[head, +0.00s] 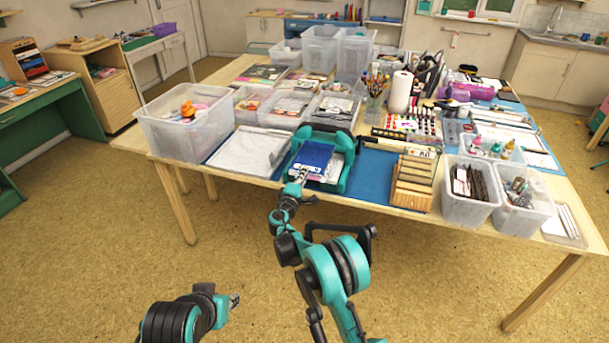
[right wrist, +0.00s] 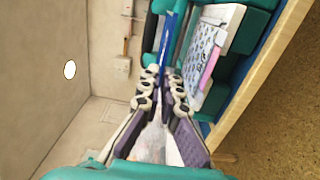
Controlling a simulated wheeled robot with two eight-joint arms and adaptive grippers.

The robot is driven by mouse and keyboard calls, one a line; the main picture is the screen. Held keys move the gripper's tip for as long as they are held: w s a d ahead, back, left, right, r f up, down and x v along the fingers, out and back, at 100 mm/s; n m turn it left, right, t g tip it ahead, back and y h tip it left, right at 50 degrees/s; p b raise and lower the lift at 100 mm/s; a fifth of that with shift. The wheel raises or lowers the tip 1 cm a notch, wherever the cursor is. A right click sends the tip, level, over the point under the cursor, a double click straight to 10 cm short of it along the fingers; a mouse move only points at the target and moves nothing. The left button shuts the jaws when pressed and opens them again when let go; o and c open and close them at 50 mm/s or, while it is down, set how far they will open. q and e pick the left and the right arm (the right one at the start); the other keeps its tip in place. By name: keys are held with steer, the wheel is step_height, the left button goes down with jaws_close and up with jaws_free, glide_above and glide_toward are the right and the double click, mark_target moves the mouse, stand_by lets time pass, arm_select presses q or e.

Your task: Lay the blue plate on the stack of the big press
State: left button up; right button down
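The big press (head: 345,170) is a teal frame at the table's front edge. The blue plate (head: 315,153) is inside its opening, above the stack (head: 333,172) of pale sheets. My right gripper (head: 302,174) reaches in from the front and is shut on the plate's near edge. The right wrist view shows the plate (right wrist: 174,30) edge-on between the fingertips (right wrist: 165,76). The stack (right wrist: 208,55), with a patterned sheet and a pink layer, is beside it with a gap between. My left gripper (head: 234,300) is low in front of the table, away from everything; its fingers are too small to read.
A white tray (head: 228,165) is left of the press. A blue mat (head: 375,178) and a wooden rack (head: 413,185) are to its right. Clear plastic bins (head: 185,128) and printing supplies crowd the table behind and beside it. The floor in front is free.

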steer(key=shift+f+b, duration=0.85)
steer(key=shift+s+r, duration=0.1)
steer(key=shift+f+b, duration=0.3)
steer(key=shift+b, duration=0.05)
